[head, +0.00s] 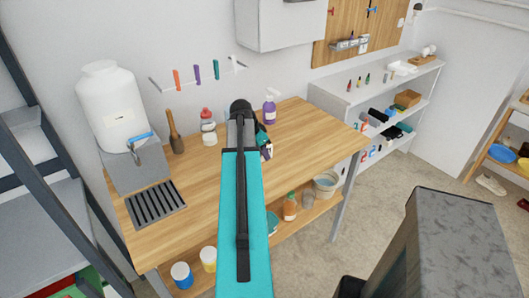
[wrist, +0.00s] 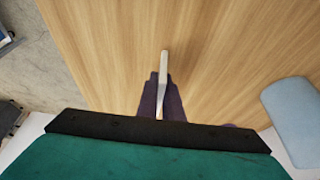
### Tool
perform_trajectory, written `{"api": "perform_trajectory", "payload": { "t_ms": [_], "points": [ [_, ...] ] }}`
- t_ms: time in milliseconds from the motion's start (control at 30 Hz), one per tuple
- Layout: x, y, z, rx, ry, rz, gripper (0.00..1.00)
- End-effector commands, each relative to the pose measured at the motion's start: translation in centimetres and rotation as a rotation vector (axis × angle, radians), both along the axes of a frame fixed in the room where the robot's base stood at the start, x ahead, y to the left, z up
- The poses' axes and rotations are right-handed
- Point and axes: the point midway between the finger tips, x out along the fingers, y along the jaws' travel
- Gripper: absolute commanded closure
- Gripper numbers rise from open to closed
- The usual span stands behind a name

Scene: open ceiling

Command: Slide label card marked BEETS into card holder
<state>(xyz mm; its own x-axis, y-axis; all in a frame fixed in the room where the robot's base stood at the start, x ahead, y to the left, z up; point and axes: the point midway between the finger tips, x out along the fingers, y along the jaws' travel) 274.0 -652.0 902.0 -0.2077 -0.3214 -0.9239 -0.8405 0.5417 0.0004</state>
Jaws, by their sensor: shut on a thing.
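My gripper (wrist: 161,100) is shut on a thin white piece, likely the label card (wrist: 164,62), which I see edge-on in the wrist view. The piece sticks out past the dark fingertips over the bare wood; I cannot read any lettering on it. In the head view my gripper (head: 265,148) is over the wooden workbench (head: 190,195), mostly hidden behind my teal arm. I cannot make out the card holder in either view.
A blue-grey rounded object (wrist: 294,115) lies right of my gripper. A white shelf unit (head: 375,92) stands at right.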

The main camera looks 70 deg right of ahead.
Motion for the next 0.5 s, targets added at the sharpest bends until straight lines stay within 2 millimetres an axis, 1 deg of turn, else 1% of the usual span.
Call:
{"api": "perform_trajectory", "payload": {
  "t_ms": [267,433,467,500],
  "points": [
    [0.05,0.00,-0.05,-0.001,-0.001,0.000,1.00],
    [0.06,0.00,-0.41,0.000,0.000,0.001,1.00],
    [0.06,0.00,-0.33,0.000,0.000,0.001,0.89],
    [0.07,0.01,-0.31,0.000,0.000,0.001,0.82]
  ]
}}
